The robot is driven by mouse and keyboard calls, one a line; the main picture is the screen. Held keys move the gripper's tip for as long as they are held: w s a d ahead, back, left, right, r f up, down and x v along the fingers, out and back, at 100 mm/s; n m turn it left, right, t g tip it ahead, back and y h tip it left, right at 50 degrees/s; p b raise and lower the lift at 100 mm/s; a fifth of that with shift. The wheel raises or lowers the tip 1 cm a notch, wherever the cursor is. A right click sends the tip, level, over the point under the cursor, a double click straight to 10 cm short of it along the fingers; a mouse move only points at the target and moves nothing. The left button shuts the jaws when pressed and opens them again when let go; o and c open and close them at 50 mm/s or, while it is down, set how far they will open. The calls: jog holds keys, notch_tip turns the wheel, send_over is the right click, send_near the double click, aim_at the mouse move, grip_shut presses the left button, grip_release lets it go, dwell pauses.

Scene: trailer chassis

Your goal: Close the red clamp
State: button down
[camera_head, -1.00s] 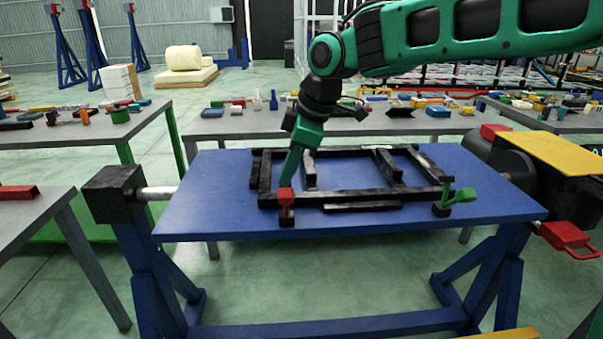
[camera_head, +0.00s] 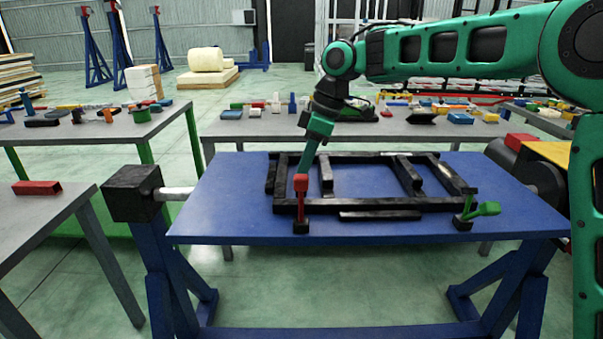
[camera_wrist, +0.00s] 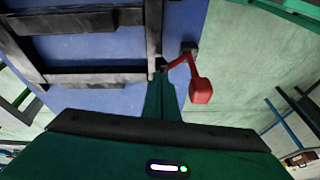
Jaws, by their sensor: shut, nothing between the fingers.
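The red clamp (camera_head: 301,202) stands at the near left corner of the black frame (camera_head: 365,206) on the blue table. Its red handle points up from a small dark base in the head view. In the wrist view the red clamp (camera_wrist: 201,89) shows a bent red arm ending in a block-like grip, right of my fingers. My gripper (camera_head: 306,172) comes down from above, just behind the handle. In the wrist view my gripper (camera_wrist: 159,82) is shut and empty, its tips close to the clamp's arm; I cannot tell whether they touch.
A green clamp (camera_head: 484,209) sits at the frame's near right corner. The blue table (camera_head: 240,210) is bare left of the frame. Grey tables with scattered parts stand behind and at left. A red block (camera_head: 37,187) lies on the left one.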

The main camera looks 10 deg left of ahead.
jog(key=shift+w+a+f, duration=0.15)
jog(key=shift+w+f, duration=1)
jog(key=shift+w, duration=0.1)
jog(key=shift+f, duration=0.1)
jog(key=shift+w+f, duration=0.1)
jog(key=w+d+r, duration=0.2)
jog(key=w+r, duration=0.4)
jog(key=r, duration=0.5)
jog(key=shift+w+d+r, duration=0.2)
jog(key=shift+w+r, duration=0.05)
jog(key=shift+r, duration=0.05)
jog(key=shift+s, duration=0.1)
